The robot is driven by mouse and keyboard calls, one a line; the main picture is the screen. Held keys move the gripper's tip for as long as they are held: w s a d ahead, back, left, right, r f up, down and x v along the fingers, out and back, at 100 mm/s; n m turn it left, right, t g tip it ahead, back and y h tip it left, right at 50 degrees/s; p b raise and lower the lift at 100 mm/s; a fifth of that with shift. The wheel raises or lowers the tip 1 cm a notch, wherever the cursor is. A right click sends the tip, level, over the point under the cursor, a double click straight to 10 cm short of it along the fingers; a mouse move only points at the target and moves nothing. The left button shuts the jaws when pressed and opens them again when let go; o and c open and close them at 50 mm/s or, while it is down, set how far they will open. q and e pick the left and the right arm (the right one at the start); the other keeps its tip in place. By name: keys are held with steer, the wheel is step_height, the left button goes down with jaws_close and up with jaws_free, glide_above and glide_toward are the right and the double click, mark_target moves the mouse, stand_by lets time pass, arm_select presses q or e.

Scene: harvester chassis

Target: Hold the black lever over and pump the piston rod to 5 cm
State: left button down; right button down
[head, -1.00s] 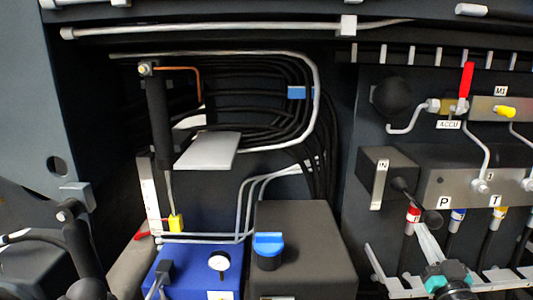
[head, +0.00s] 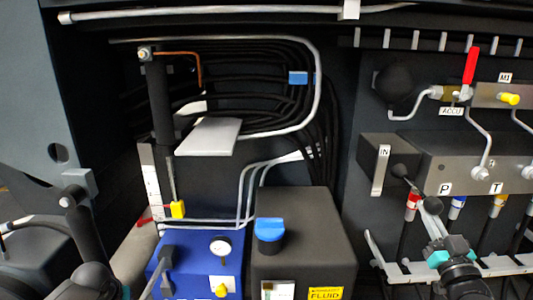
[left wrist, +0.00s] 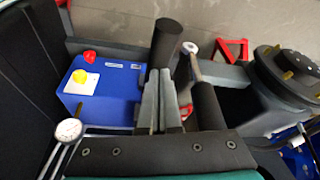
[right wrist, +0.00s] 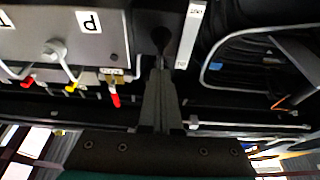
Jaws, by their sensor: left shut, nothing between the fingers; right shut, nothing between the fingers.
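The black lever (head: 431,205) sticks out below the IN label of the valve block. My right gripper (right wrist: 160,80) is shut and empty, its fingertips close to the lever's dark knob (right wrist: 160,38); I cannot tell whether they touch. The black cylinder (head: 160,105) hangs at the left with its thin piston rod (head: 171,182) below, ending in a yellow block (head: 178,209) beside a white scale (head: 150,185). The scale marks are too small to read. My left gripper (left wrist: 158,85) is shut and empty, with a black grip (left wrist: 166,42) just beyond its tips.
A blue pump unit (head: 195,245) with a gauge stands beside a dark tank (head: 322,240) with a blue cap (head: 270,229). A red-handled valve (head: 470,66) sits above the valve block (head: 470,160). A second black grip (left wrist: 208,108) lies close to the left fingers.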

mark_target(439, 204)
steer(key=shift+r, duration=2.3)
arm_select(q)
steer(key=shift+s+r, duration=0.2)
steer(key=shift+s, duration=0.35)
steer(key=shift+s+r, duration=0.25)
steer(key=shift+s, duration=0.4)
steer(key=shift+f, duration=0.25)
